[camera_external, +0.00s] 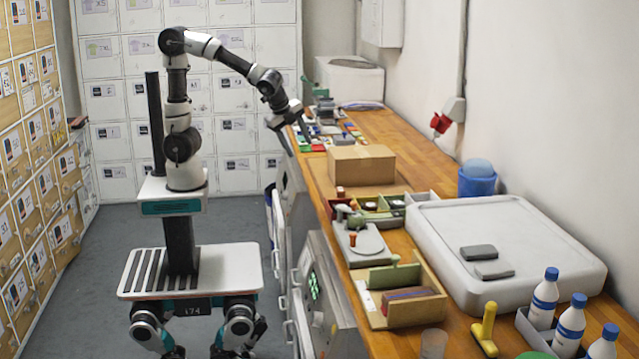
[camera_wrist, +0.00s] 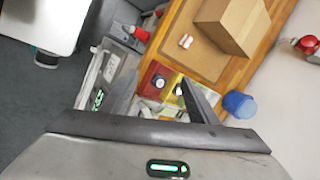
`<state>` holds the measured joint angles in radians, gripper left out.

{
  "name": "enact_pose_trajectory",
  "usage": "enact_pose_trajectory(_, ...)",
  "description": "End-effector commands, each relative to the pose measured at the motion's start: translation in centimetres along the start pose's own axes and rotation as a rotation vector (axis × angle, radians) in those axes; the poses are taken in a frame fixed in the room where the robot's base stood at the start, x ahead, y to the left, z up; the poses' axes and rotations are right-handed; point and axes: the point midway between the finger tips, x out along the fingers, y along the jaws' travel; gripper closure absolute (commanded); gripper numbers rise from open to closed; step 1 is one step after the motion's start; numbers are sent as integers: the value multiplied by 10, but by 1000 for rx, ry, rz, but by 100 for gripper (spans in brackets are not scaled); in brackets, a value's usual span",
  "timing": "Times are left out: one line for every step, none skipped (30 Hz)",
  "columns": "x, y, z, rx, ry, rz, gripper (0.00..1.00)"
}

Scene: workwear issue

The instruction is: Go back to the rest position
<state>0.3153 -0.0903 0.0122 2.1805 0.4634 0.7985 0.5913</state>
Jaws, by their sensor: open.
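My gripper (camera_external: 291,128) is at the end of my raised arm, above the far left edge of the wooden workbench. It points downward and slightly to the right. In the wrist view my gripper (camera_wrist: 158,90) shows two dark fingers spread apart with nothing between them. Past the fingers lie the bench edge and small containers. The external view is too small to tell exactly how far the fingertips are from the items on the bench.
Small coloured items lie near my gripper. Lockers (camera_external: 110,100) stand behind; grey floor (camera_external: 85,290) is clear to the left.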

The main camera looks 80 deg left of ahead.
Motion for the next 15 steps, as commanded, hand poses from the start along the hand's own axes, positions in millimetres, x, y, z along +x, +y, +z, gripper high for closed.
enact_pose_trajectory(-16, -11, 21, -181, 29, -8, 45)
enact_pose_trajectory(-25, -14, 30, -280, 46, -9, 45)
enact_pose_trajectory(-37, -18, 42, -412, 71, -11, 45)
enact_pose_trajectory(-46, -19, 50, -501, 88, -12, 45)
enact_pose_trajectory(-54, -18, 58, -583, 104, -11, 45)
enact_pose_trajectory(-64, -16, 66, -681, 123, -9, 45)
enact_pose_trajectory(-72, -13, 72, -750, 137, -7, 45)
enact_pose_trajectory(-79, -8, 77, -810, 150, -1, 45)
enact_pose_trajectory(-88, -1, 83, -884, 165, 7, 45)
enact_pose_trajectory(-93, 6, 87, -931, 174, 15, 45)
enact_pose_trajectory(-98, 13, 90, -974, 182, 25, 45)
enact_pose_trajectory(-103, 24, 93, -1025, 193, 39, 45)
enact_pose_trajectory(-107, 32, 95, -1058, 199, 49, 45)
enact_pose_trajectory(-110, 40, 97, -1090, 204, 62, 45)
enact_pose_trajectory(-113, 50, 99, -1126, 210, 76, 45)
